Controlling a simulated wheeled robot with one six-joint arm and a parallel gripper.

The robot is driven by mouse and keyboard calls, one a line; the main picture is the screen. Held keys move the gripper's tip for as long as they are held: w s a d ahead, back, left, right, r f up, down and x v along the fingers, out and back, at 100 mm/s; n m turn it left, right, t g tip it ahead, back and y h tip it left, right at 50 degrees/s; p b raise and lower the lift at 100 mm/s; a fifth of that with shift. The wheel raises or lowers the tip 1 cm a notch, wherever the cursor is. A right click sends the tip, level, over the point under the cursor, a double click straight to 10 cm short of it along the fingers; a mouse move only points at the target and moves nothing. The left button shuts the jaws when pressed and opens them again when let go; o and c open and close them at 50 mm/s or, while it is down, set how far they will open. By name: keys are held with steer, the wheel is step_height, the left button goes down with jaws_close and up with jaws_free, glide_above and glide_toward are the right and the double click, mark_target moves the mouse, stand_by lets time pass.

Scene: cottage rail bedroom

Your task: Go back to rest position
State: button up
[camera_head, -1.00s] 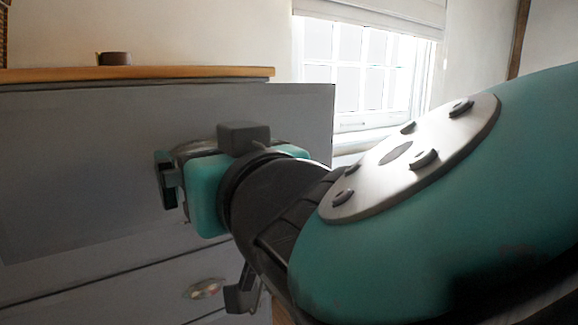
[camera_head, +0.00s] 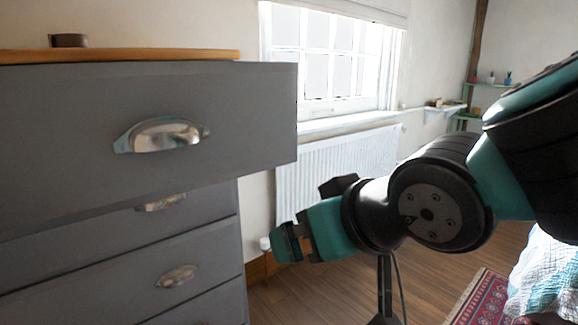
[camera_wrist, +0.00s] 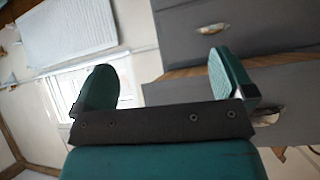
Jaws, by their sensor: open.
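My gripper (camera_head: 290,243) is in the lower middle of the head view, to the right of a grey chest of drawers (camera_head: 60,120). In the wrist view my gripper (camera_wrist: 160,82) shows two teal fingers spread wide with nothing between them. The chest's top drawer (camera_head: 230,110) sticks out past the drawers below it. Its metal cup handle (camera_head: 162,135) is in plain view, and my gripper is apart from it. The chest also shows in the wrist view (camera_wrist: 180,30), tilted.
A white radiator (camera_head: 335,165) stands under a bright window (camera_head: 335,60) behind my arm. A red patterned rug (camera_head: 480,297) and a bed (camera_head: 545,270) are at the lower right. A small dark object (camera_head: 68,40) sits on the chest top.

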steer(key=s+d+f+n+g+h, duration=0.1)
steer(key=s+d+f+g, duration=0.25)
steer(key=s+d, duration=0.25)
steer(key=s+d+f+g, duration=0.2)
steer(key=s+d+g, duration=0.3)
steer(key=s+d, duration=0.1)
step_height(320, 180, up, 17)
steer(key=p, duration=1.7)
steer(key=shift+a, duration=0.25)
